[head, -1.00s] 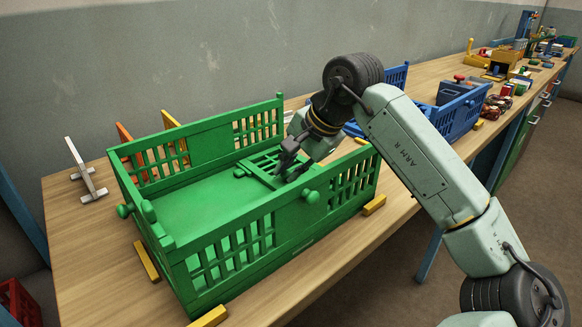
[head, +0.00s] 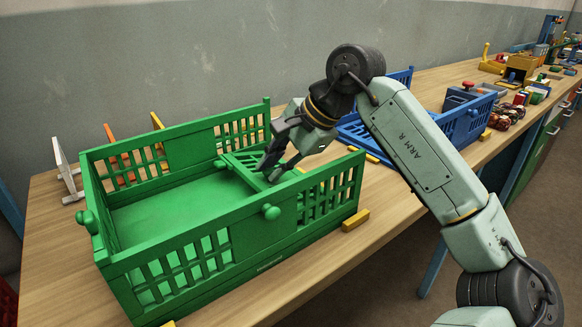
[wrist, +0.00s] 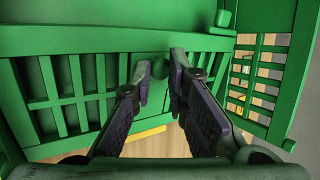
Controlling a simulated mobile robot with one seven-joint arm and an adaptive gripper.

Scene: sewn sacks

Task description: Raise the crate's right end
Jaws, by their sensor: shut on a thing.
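The green crate (head: 190,250) stands on the wooden bench, its slatted walls upright on the near and far long sides. Its right end (head: 243,173) is a slatted panel that leans inward over the crate floor at a slant, partly raised. In the wrist view the end panel (wrist: 90,40) fills the upper left, with a round green knob (wrist: 160,66) on its rail. My gripper (wrist: 160,80) has its two fingertips on either side of this knob and is shut on it. In the head view my gripper (head: 270,168) reaches down inside the crate's right part and hides some of the panel.
A blue crate (head: 462,122) stands behind my arm to the right. Yellow blocks (head: 355,220) lie at the green crate's base. Orange, yellow and white pieces (head: 66,168) stand behind it. Several small items (head: 505,112) fill the bench farther right. Bare bench shows at the front left.

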